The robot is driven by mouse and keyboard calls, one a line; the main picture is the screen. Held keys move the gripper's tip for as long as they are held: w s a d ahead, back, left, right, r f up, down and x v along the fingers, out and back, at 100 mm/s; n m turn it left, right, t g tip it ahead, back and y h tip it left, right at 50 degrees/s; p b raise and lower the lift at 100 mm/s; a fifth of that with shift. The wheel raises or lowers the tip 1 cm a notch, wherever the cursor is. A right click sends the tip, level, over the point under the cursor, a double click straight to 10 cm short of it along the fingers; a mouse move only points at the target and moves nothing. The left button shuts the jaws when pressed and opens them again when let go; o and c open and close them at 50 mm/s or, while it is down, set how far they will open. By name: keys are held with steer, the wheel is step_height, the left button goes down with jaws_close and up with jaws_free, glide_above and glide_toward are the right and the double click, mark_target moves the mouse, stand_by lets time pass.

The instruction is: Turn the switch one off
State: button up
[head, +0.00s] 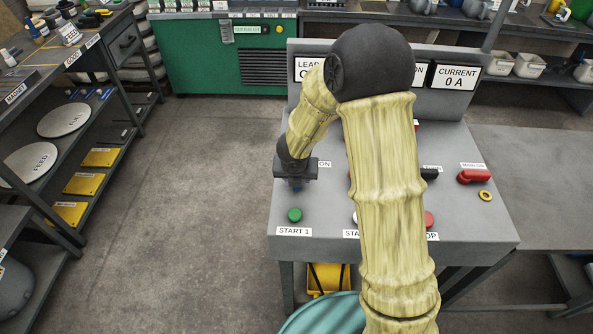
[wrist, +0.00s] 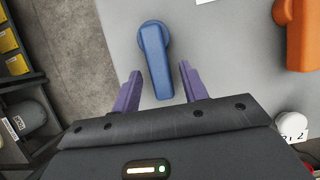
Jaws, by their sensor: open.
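A blue rotary switch (wrist: 154,58) shows in the wrist view on the grey panel, its handle running down the picture. My gripper (wrist: 161,86) is open, with one purple finger on each side of the handle's lower end. Gaps show between the fingers and the handle. In the head view my gripper (head: 296,182) is over the left part of the sloping console (head: 330,250), above the green button (head: 295,215) labelled START 1. It hides most of the blue switch there. Only part of a label ending in ON shows beside it. I cannot read which switch number it carries.
An orange switch (wrist: 297,35) and a white round knob (wrist: 292,125) are to the right in the wrist view. A red main switch (head: 472,177) and a yellow ring (head: 485,195) are at the console's right. My arm hides its middle. Floor left is clear.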

steer(key=d+p+v, duration=0.1)
steer(key=p+v, duration=0.5)
steer(key=v, duration=1.1)
steer(key=shift+a, duration=0.5)
steer(key=shift+r, duration=0.15)
step_height(320, 180, up, 3)
steer(key=w+d+n+t+y, duration=0.1)
steer(key=d+n+t, duration=0.2)
steer(key=n, duration=1.1)
steer(key=s+d+n+g, duration=0.1)
steer(key=s+d+n, duration=0.2)
steer(key=n, duration=0.5)
steer(key=s+d+f+n+g, duration=0.1)
steer(key=s+d+n+g, duration=0.1)
steer(key=s+n, duration=0.3)
steer(key=s+d+f+n+g, duration=0.1)
steer(key=s+d+n, duration=0.3)
steer(key=n, duration=0.6)
steer(key=shift+s+n+g, duration=0.3)
steer(key=shift+s+g, duration=0.1)
steer(key=shift+s, duration=0.2)
